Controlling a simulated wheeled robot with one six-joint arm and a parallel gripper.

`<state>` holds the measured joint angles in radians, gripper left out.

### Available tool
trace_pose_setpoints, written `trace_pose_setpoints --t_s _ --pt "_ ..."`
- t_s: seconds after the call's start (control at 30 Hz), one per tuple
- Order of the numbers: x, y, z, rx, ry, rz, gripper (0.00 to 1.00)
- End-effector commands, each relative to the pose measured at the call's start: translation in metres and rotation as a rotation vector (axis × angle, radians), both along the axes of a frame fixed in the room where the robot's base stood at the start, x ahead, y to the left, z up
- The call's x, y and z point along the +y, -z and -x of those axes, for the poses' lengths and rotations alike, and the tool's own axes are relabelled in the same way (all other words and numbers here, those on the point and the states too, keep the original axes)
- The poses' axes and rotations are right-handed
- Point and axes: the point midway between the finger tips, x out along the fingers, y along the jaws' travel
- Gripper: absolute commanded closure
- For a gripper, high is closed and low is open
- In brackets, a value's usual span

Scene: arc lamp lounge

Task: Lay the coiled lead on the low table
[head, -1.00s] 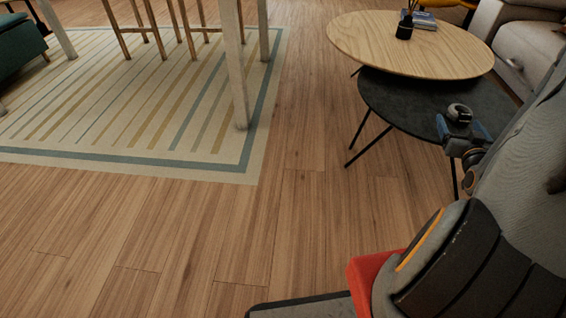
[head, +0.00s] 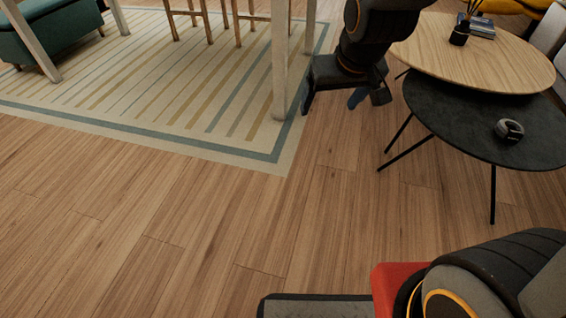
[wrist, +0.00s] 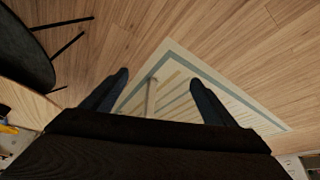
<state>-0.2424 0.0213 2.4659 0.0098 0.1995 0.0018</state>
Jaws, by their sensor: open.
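The coiled lead (head: 509,129), a small dark and grey ring-shaped coil, lies on the dark round low table (head: 450,112) in the head view. It rests toward the right part of the top, inside the edge. My gripper (head: 368,97) hangs to the left of the dark table, in the air over the floor and apart from the lead. In the wrist view my gripper (wrist: 160,80) shows both fingers spread with nothing between them. The lead does not show in the wrist view.
A higher round wooden table (head: 475,55) overlaps the dark one and holds a dark vase (head: 460,36) and books (head: 478,27). A striped rug (head: 190,80) with a pale table leg (head: 280,70) lies to the left.

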Motion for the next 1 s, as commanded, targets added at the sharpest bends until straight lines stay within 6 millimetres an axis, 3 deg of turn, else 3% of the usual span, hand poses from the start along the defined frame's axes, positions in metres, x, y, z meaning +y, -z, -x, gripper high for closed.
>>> trace_pose_setpoints --t_s 0.03,0.1,0.2,0.3,0.4,0.57,1.0 --pt "0.026 -0.010 0.028 0.043 -0.048 -0.007 0.20" --pt "0.052 -0.019 0.071 0.121 -0.105 -0.013 0.20" --pt "0.078 -0.030 0.130 0.224 -0.180 -0.016 0.20" --pt "0.091 -0.039 0.178 0.306 -0.244 -0.014 0.20" --pt "0.097 -0.045 0.209 0.363 -0.286 -0.010 0.20" --pt "0.098 -0.048 0.227 0.398 -0.309 -0.007 0.20" --pt "0.098 -0.048 0.226 0.397 -0.308 -0.006 0.20"
